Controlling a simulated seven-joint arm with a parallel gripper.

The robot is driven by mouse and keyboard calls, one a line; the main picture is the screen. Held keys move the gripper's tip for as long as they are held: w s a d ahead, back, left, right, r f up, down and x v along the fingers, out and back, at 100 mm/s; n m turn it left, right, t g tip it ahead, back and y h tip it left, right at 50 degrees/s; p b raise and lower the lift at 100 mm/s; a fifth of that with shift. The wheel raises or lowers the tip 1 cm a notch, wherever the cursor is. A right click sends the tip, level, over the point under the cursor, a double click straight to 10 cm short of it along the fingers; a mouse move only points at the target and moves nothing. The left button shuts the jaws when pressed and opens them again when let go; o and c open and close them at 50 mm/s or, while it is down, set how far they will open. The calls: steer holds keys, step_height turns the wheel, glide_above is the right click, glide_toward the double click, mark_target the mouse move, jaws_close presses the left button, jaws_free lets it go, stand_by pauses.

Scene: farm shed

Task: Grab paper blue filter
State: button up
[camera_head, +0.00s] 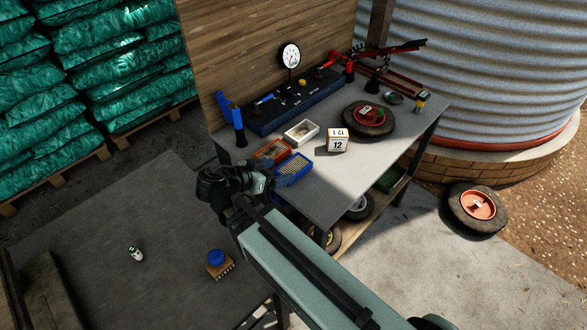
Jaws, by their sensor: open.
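A small filter-like object with a round blue top and a tan, ridged lower part (217,263) stands on the dark grey surface at the lower left. It looks like the blue paper filter. My gripper (216,192) is above and beyond it in the picture, by the left front corner of the workbench. It is open, and I see nothing held in it. Its fingers are dark and small, so their exact spacing is hard to make out. The filter is apart from my gripper and in full view.
A small white-and-green can (136,253) stands on the dark surface (90,225), left of the filter. The grey workbench (345,177) carries a blue bin (293,169), a red bin (272,150), a white tray (301,132), a small 12-marked box (338,141) and a wheel (351,113).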

steer(key=s+a+t, duration=0.1)
steer(key=s+a, duration=0.1)
steer(key=a, duration=0.2)
glide_toward(293, 166)
steer(key=shift+y, duration=0.3)
steer(key=x, duration=0.4)
steer(key=shift+d+r, duration=0.2)
steer(key=shift+d, duration=0.2)
steer(key=shift+x, duration=2.75)
steer(key=shift+a+f, duration=0.1)
steer(key=shift+a, duration=0.1)
steer(key=shift+c, duration=0.2)
steer(key=c, duration=0.7)
